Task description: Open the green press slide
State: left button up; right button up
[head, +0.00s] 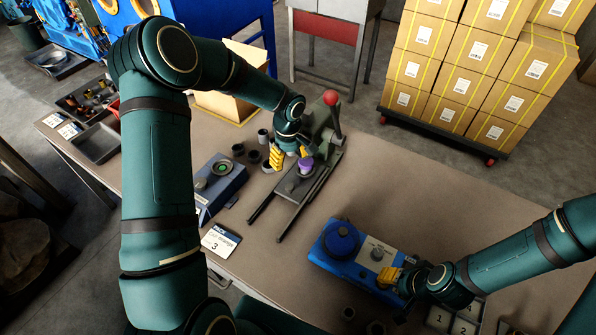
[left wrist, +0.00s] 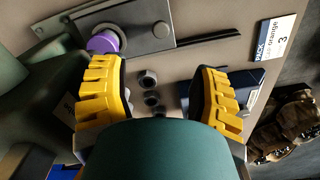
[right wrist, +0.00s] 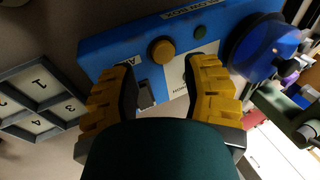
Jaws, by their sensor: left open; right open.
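The green press (head: 322,122) with a red ball handle (head: 331,97) stands at the middle of the table. Its slide plate (head: 296,185) lies on dark rails at its foot, with a purple part (head: 306,163) on it. In the left wrist view the plate (left wrist: 133,22) and purple part (left wrist: 104,42) are at the upper left, beside one finger. My left gripper (head: 291,155) is open and empty beside the purple part; small dark cups (left wrist: 150,82) show between its fingers. My right gripper (head: 390,279) is open and empty at the blue box (head: 330,254), whose round knob (right wrist: 161,50) shows between its fingers.
A blue-grey box with a green button (head: 222,167) stands left of the press. More dark cups (head: 253,156) stand between them. A numbered tray (head: 452,318) lies at the front right. The table right of the press is clear. Stacked cartons (head: 470,70) stand behind.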

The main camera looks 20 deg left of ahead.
aim_at(289, 186)
pick_arm(q)
notch_tip(289, 186, down, 14)
jog(key=shift+a+r, duration=0.1)
jog(key=shift+r, duration=0.1)
dwell(0.4)
jog(key=shift+s, duration=0.1)
grip_shut()
